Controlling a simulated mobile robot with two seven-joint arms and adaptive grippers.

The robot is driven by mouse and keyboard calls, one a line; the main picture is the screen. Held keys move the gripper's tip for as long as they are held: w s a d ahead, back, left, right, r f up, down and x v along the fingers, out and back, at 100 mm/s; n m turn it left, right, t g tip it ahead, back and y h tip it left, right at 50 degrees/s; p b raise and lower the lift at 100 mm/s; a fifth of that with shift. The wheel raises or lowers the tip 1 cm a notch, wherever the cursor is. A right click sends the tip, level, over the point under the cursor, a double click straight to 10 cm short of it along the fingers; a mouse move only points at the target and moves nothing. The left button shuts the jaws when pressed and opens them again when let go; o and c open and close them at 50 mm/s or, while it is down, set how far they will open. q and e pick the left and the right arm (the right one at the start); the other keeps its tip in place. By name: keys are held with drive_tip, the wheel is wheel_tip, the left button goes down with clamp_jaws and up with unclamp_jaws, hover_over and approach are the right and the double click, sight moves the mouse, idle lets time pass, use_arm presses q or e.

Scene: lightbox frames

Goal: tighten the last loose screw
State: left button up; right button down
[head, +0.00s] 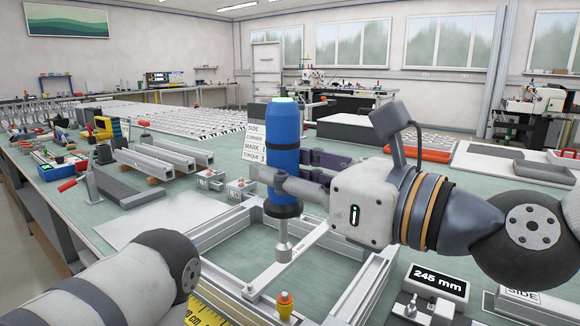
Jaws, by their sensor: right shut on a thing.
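My right gripper (282,186) is shut around a blue cylindrical screwdriver (283,145) with a black collar and a lit greenish top. The tool stands upright, and its silver bit (283,250) points down over the near part of an aluminium frame (352,290). I cannot tell whether the tip touches the frame. No single loose screw can be made out; the spot under the bit is too small to read. My left arm shows at the lower left, but its gripper is out of view.
A card (256,141) reading SIDE, CORNER, MARK, TORQUE stands behind the tool. A display (438,281) reads 245 mm at the right. A yellow tape measure (208,308) and an orange-topped piece (285,303) are near the front. Aluminium profiles (150,160) lie at the left.

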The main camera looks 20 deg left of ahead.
sight(286, 232)
use_arm(q)
drive_tip(key=shift+r, duration=0.1)
use_arm(e)
drive_tip(key=shift+r, duration=0.15)
drive_tip(key=shift+f+b, duration=0.7)
drive_tip(key=shift+f, duration=1.8)
use_arm(q)
drive_tip(key=shift+s+f+g, duration=0.3)
drive_tip(key=shift+s+f, duration=0.6)
drive_tip(key=shift+f, duration=0.05)
drive_tip(key=shift+w+r, duration=0.1)
drive_tip(key=shift+s+f+b, duration=0.35)
drive_tip(key=shift+s+f, duration=0.2)
use_arm(e)
drive_tip(key=shift+f, duration=1.2)
use_arm(q)
drive_tip(key=shift+s+f, duration=0.1)
use_arm(e)
drive_tip(key=shift+s+f, duration=0.1)
drive_tip(key=shift+f, duration=0.35)
drive_tip(key=shift+r, duration=0.1)
